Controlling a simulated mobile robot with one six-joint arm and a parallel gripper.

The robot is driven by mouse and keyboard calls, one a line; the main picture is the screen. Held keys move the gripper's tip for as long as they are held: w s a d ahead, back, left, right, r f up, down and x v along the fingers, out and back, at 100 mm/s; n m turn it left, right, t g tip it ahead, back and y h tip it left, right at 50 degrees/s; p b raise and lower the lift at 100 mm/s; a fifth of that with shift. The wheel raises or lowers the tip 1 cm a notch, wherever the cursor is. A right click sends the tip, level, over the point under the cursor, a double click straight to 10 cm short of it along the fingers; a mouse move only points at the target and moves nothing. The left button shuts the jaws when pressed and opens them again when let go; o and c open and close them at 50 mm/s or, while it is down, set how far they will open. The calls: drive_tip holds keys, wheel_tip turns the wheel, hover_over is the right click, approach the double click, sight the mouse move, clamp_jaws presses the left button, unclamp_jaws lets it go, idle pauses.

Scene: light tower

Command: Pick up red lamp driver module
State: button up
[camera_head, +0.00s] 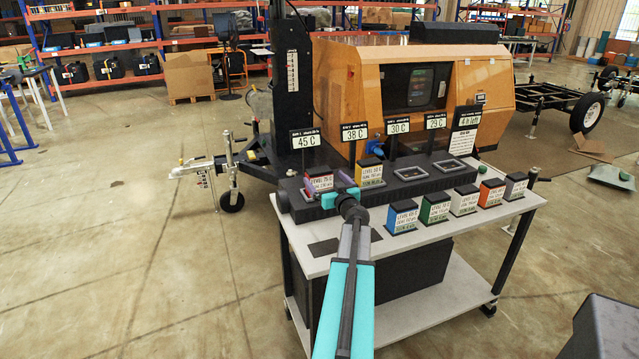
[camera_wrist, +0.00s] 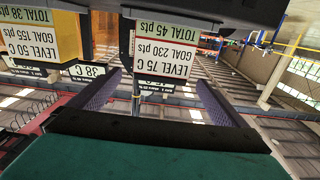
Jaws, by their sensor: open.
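The red lamp driver module (camera_head: 319,183) sits at the left end of the black socket bar, under the 45 C sign. In the wrist view a module label (camera_wrist: 163,55) reading LEVEL 75 C shows upside down, just ahead of my gripper (camera_wrist: 160,82). The two purple fingers are apart, one on each side of the label. In the head view my gripper (camera_head: 331,184) is at the module's right side and partly hides it. I cannot tell whether the fingers touch it.
A yellow module (camera_head: 369,172) stands in the neighbouring socket. Two sockets to its right look empty. Along the white cart top (camera_head: 430,234) stand blue (camera_head: 402,216), green (camera_head: 435,208), white (camera_head: 465,200), orange (camera_head: 491,192) and grey (camera_head: 515,186) modules. Sign posts rise behind the bar.

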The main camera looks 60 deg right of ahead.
sight(322, 176)
drive_tip(key=shift+w+d, duration=0.25)
drive_tip(key=shift+w, duration=0.2)
drive_tip(key=shift+x, duration=2.6)
drive_tip(key=shift+c, duration=0.4)
drive_tip(key=c, duration=1.5)
